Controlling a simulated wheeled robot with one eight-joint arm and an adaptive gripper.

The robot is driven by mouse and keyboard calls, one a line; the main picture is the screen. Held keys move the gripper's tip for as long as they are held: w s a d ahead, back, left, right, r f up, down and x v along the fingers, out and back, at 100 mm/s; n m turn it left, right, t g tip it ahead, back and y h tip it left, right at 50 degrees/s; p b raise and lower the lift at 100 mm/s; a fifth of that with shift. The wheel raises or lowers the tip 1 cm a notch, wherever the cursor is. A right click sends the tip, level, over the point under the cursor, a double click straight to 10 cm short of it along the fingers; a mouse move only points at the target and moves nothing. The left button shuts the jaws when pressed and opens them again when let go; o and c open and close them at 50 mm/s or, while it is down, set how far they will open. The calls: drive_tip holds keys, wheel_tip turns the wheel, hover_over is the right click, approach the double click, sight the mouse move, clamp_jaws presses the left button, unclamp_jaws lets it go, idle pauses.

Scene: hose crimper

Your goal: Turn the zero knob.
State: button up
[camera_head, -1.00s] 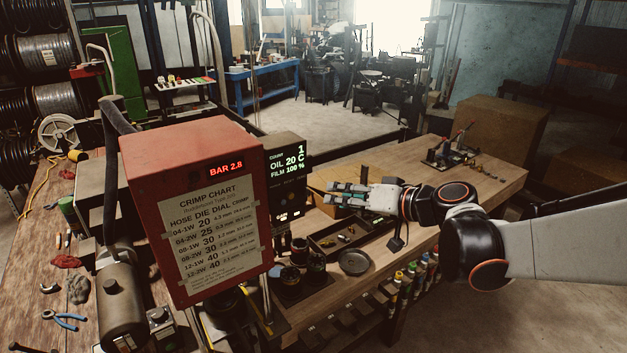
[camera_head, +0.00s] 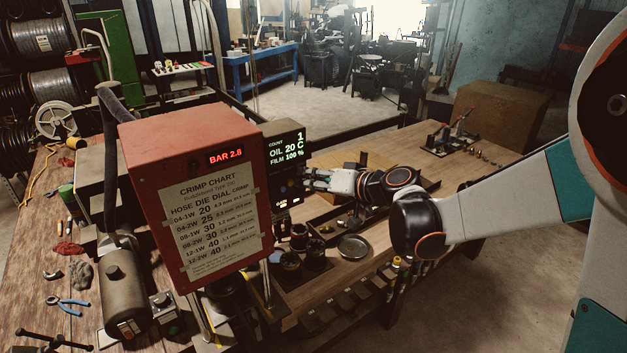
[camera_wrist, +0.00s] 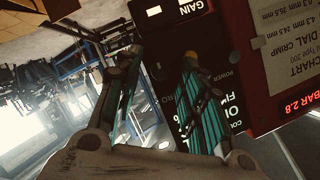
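The dark control unit (camera_head: 283,172) stands right of the red crimper box and shows COUNT 1, OIL 20 C, FILM 100 %. My gripper (camera_head: 312,178) is at its right side, fingers pointing left toward its lower front. In the wrist view, my gripper (camera_wrist: 158,65) has its two fingers well apart, with the dark face of the unit (camera_wrist: 165,85) beyond them. A partly covered label ending in "RO" is on that face, between the fingers. The right finger covers part of the face. I cannot clearly make out the zero knob, or whether a finger touches it.
The red crimper box (camera_head: 182,142) with BAR 2.8 and a crimp chart stands close left of the control unit. A GAIN plate (camera_wrist: 187,10) shows at the top of the wrist view. A round dish (camera_head: 353,246) and dark cups (camera_head: 288,262) are on the bench below my arm.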

clamp_jaws()
drive_tip(key=shift+f, duration=0.1)
drive_tip(key=shift+w+d+f+m+y+b, duration=0.1)
drive_tip(key=shift+m+y+b, duration=0.55)
drive_tip(key=shift+m+b, duration=0.7)
drive_tip(key=shift+d+f+m+y+b, duration=0.1)
drive_tip(key=shift+m+y+b, duration=0.6)
drive_tip(key=shift+b, duration=1.1)
drive_tip(key=shift+o, duration=1.1)
unclamp_jaws()
